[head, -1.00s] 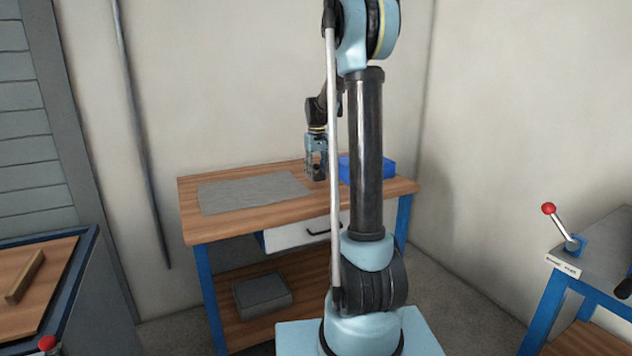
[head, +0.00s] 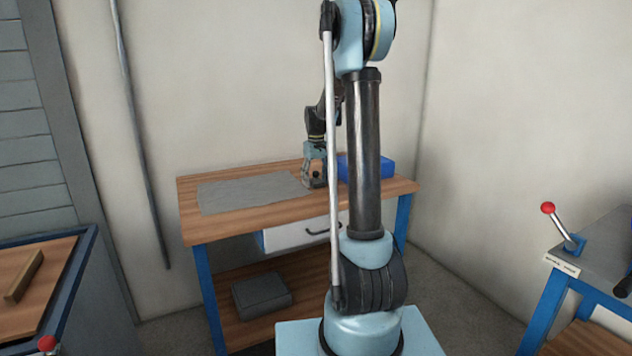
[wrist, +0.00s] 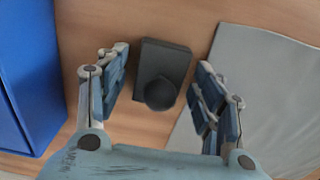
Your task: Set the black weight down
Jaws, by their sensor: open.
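The black weight (wrist: 166,62) shows in the wrist view as a dark rectangular block with a round knob. It rests on the wooden tabletop between the blue bin and the grey mat. My gripper (wrist: 160,85) is open, with one finger on each side of the weight and visible gaps to both.
A blue bin (wrist: 28,75) stands left of my gripper in the wrist view; it also shows in the head view (head: 372,170). A grey mat (head: 250,192) lies flat on the bench. A grey box (head: 262,294) sits on the lower shelf.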

